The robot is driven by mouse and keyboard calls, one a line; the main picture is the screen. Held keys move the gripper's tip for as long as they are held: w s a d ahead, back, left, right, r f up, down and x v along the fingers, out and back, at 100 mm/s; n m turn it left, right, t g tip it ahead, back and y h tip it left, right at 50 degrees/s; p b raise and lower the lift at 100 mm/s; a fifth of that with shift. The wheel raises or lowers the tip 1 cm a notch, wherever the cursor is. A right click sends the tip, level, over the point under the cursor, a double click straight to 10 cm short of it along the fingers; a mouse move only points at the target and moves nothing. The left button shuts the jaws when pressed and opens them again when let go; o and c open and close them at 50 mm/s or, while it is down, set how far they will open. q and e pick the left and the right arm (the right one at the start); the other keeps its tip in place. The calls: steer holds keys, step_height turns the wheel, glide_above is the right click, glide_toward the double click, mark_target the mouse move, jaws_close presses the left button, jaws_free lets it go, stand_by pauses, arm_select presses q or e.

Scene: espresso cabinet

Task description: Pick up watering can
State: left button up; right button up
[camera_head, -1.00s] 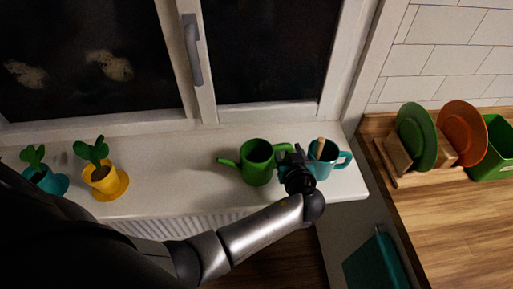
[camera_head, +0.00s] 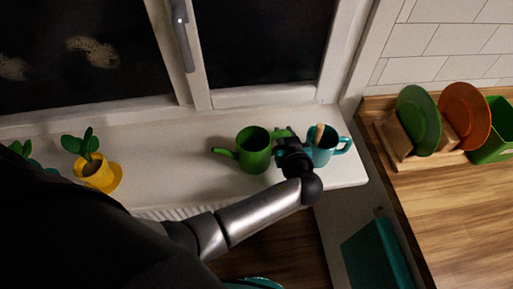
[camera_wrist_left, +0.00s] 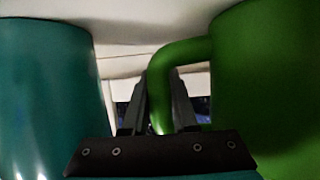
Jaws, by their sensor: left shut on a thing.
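The green watering can (camera_head: 254,154) is on the white windowsill, its spout pointing left and its handle on the right. My left gripper (camera_head: 287,142) is between the can and a teal mug and is shut on the can's handle. In the left wrist view, the gripper fingers (camera_wrist_left: 160,100) close around the green handle (camera_wrist_left: 178,52), with the can body (camera_wrist_left: 265,80) to the right. The can looks upright; whether its base touches the sill is hard to tell. My right gripper is not in view.
The teal mug (camera_head: 324,153), with a wooden item in it, is close beside my gripper; it also shows in the left wrist view (camera_wrist_left: 50,90). A yellow plant pot (camera_head: 97,173) stands at the left of the sill. The window (camera_head: 265,45) is behind. Plates (camera_head: 420,122) stand in a rack at right.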

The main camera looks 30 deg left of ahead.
arm_select(q)
jaws_close()
steer(key=shift+w+r, duration=0.1)
stand_by(0.8)
